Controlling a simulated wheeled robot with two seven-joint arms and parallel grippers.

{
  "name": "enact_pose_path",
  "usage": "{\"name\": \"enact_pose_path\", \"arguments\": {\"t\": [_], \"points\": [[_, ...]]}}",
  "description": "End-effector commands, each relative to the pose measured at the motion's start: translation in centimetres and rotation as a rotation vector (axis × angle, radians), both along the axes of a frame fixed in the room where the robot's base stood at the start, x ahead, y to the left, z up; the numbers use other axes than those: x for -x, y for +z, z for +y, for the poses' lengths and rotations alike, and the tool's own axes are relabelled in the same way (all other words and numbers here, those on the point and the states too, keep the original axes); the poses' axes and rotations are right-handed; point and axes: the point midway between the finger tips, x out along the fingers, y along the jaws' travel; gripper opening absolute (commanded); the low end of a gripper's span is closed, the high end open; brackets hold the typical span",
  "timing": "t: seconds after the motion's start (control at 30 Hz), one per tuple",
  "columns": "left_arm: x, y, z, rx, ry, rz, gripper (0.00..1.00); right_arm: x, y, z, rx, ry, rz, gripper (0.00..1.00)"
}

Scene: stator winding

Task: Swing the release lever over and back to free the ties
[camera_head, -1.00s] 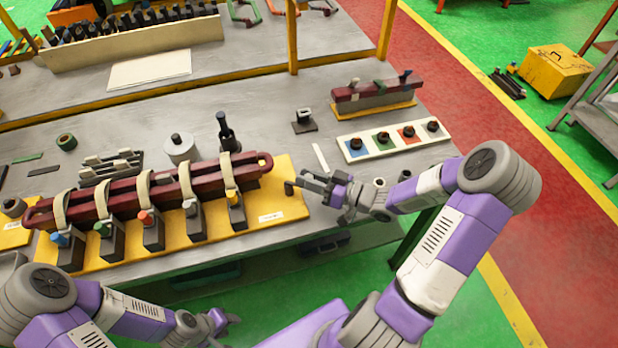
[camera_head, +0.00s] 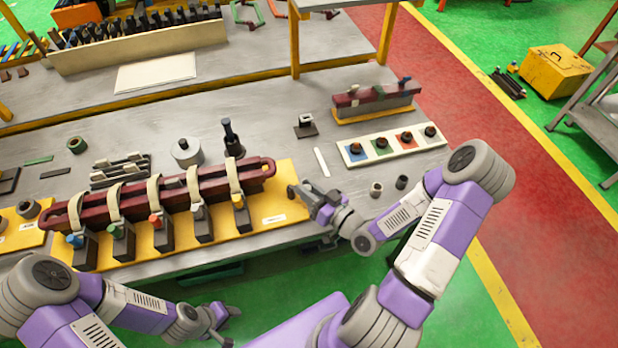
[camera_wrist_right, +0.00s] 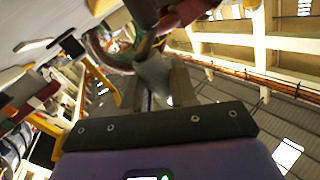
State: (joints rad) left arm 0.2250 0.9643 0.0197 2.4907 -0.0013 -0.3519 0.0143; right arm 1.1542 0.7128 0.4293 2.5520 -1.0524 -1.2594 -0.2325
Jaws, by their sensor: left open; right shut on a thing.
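A dark red coil bar (camera_head: 130,203) lies on a yellow fixture plate (camera_head: 270,212), with several cream ties (camera_head: 153,192) looped over it. Beneath each tie stands a dark clamp block with a coloured top. At the plate's right end my right gripper (camera_head: 304,192) is shut on the small dark release lever (camera_head: 291,190); the fingers mostly hide it. In the right wrist view the fingers (camera_wrist_right: 157,95) close on a grey piece, and a dark red part shows beyond. My left gripper (camera_head: 222,316) is open and empty, low in front of the bench, apart from the fixture.
A board with coloured squares and dark knobs (camera_head: 392,145) and a second red bar on a stand (camera_head: 374,100) lie at the back right. Two small cylinders (camera_head: 401,182) stand near my right wrist. A black post (camera_head: 231,139) and grey spool (camera_head: 187,152) stand behind the bar.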

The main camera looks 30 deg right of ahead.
Motion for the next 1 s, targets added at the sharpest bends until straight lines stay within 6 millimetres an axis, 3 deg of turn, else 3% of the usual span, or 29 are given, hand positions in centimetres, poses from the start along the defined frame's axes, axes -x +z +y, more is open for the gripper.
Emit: {"name": "enact_pose_path", "arguments": {"t": [0.03, 0.2, 1.0], "points": [[0.0, 2.1, 0.0, 0.0, 0.0, 0.0, 0.43, 0.2, 0.7, 0.5, -0.014, -0.029, 0.011, 0.0], [0.0, 4.7, 0.0, 0.0, 0.0, 0.0, 0.43, 0.4, 0.5, 1.1, -0.012, -0.143, 0.009, 0.0], [0.0, 9.2, 0.0, 0.0, 0.0, 0.0, 0.43, 0.6, 0.1, 3.5, -0.004, -0.63, 0.003, 0.0]]}}
